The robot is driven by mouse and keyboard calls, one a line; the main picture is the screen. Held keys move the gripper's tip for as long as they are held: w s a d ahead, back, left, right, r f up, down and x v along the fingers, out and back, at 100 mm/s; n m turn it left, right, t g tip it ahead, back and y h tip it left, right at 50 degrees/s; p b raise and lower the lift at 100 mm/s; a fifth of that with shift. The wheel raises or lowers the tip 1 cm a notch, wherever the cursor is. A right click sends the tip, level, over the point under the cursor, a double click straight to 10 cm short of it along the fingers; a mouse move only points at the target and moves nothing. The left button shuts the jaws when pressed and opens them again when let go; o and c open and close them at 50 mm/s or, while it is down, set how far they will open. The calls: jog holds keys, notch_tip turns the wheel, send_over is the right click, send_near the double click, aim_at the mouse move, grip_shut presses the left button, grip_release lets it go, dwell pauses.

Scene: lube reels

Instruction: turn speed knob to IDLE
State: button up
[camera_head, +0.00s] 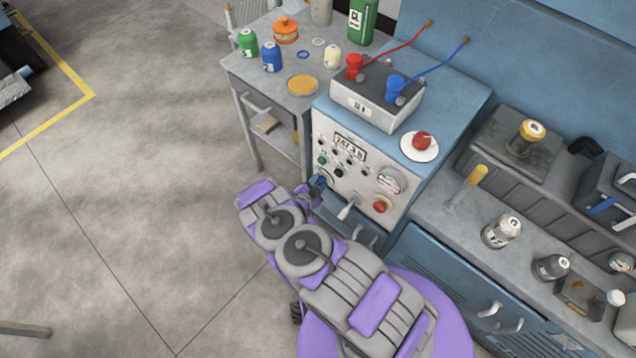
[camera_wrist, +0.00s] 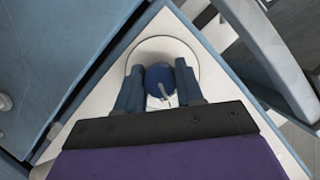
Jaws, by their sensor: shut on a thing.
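A round blue knob (camera_wrist: 158,74) sits on a white round dial plate (camera_wrist: 150,46) on a pale panel in the wrist view. My gripper (camera_wrist: 159,84) is shut on this knob, with one finger on each side. A light pointer line shows on the knob's face, but I cannot read any IDLE mark. In the head view, my gripper (camera_head: 312,190) is at the lower left of the white control panel (camera_head: 330,165). The blue knob (camera_head: 320,181) is partly hidden there by my gripper.
The panel also has a display (camera_head: 350,147), several small knobs, a gauge (camera_head: 391,181), a red button (camera_head: 380,204) and a lever (camera_head: 347,209). Floor at left is clear.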

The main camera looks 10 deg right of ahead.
jog(key=n+g+h, duration=0.1)
jog(key=n+g, duration=0.1)
jog(key=n, duration=0.1)
jog(key=shift+n+g+h, duration=0.5)
jog(key=shift+n+g, duration=0.3)
jog(key=shift+n, duration=0.3)
jog(key=shift+w+a+n+g+h, duration=0.15)
jog(key=shift+n+g+h, duration=0.15)
jog(key=shift+n, duration=0.5)
jog(key=o, duration=1)
jog(key=shift+o, duration=0.2)
jog(key=p+v, duration=0.4)
jog(key=v, duration=1.3)
jog(key=shift+a, duration=0.2)
